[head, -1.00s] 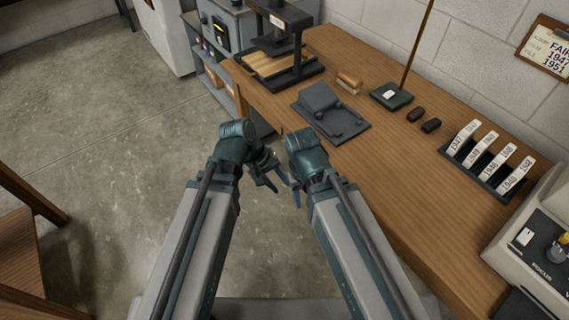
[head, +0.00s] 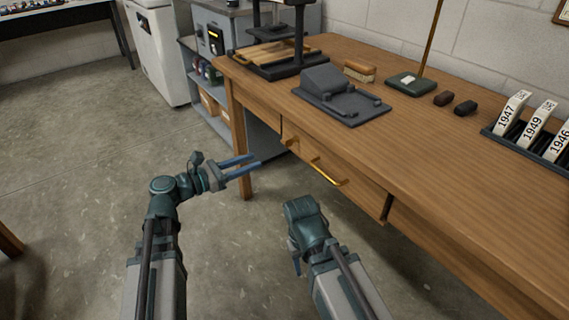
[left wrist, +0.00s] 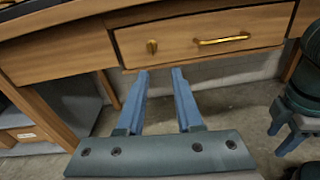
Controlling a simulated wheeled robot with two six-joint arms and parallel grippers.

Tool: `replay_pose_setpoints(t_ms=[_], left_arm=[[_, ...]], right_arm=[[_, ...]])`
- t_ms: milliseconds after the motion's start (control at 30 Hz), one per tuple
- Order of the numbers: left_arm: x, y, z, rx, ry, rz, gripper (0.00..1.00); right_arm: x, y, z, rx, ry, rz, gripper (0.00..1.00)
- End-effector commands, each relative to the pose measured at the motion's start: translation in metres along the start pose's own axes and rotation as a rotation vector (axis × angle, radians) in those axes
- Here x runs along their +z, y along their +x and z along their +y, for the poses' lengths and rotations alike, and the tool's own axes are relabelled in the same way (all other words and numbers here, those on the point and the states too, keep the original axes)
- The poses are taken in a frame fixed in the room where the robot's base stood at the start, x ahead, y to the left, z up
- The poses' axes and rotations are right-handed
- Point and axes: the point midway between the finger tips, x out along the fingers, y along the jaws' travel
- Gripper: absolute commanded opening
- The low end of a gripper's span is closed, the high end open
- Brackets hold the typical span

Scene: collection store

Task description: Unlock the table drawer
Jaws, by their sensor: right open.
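The table drawer (head: 355,187) is closed under the front edge of the wooden table. Its brass handle (head: 328,173) and a small brass key or turn-piece (head: 290,142) show on its front. In the left wrist view the drawer front (left wrist: 185,31) carries the small brass piece (left wrist: 151,46) left of the handle (left wrist: 222,40). My left gripper (head: 256,160) is open and empty, in front of and a little below the brass piece, apart from it. It also shows in the left wrist view (left wrist: 160,72). My right gripper (head: 296,262) is low, mostly hidden by its wrist.
The table (head: 440,150) holds a dark grey device (head: 335,95), a press (head: 280,55), a brush (head: 360,70) and a rack of numbered tags (head: 530,130). A table leg (head: 238,140) stands beyond my left gripper.

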Motion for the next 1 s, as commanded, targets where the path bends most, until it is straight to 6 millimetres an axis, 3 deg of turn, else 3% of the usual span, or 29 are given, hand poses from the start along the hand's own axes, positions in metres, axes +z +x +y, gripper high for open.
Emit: replay_pose_setpoints(t_ms=[33,100,433,1000], left_arm=[[-0.008,-0.003,0.005,0.016,-0.027,-0.02,0.35],[-0.007,-0.006,0.009,0.03,-0.056,-0.039,0.35],[-0.004,-0.001,0.013,0.036,-0.078,-0.055,0.35],[0.001,0.104,0.017,0.034,-0.076,-0.053,0.35]], right_arm=[[-0.001,0.012,-0.001,0.0,0.0,0.0,0.5],[-0.001,0.015,-0.002,0.0,0.0,0.0,0.5],[-0.001,0.015,-0.001,0.0,0.0,0.0,0.5],[-0.001,0.015,-0.002,0.0,0.0,0.0,0.5]])
